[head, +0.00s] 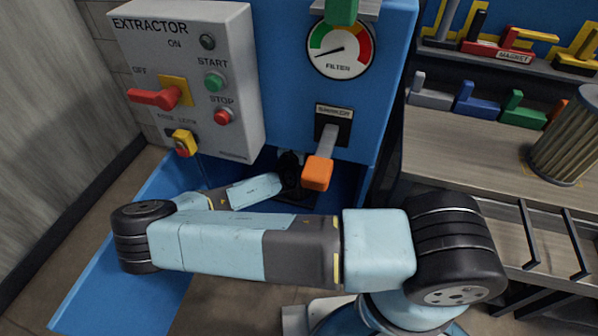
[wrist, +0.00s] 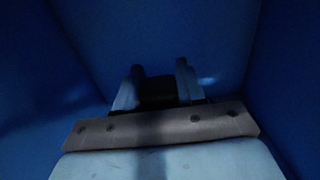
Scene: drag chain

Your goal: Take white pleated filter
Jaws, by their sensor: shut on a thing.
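A pleated cylindrical filter (head: 568,135), grey-beige with a dark rim, stands upright on the bench at the right edge of the head view, partly cut off. No clearly white filter shows. My gripper is well apart from it, low inside the blue extractor cabinet. In the wrist view my gripper (wrist: 157,80) has its two light fingers on either side of a dark block-like thing (wrist: 157,93), and it is shut on it. What this thing is I cannot tell in the shadow. In the head view the gripper end is dark and partly hidden.
The blue cabinet (head: 385,80) surrounds my gripper; its walls (wrist: 235,50) are close. An orange-tipped lever (head: 318,172) hangs just above my arm. A grey control box (head: 235,110) is at left. The wooden bench (head: 450,150) carries coloured blocks along its back.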

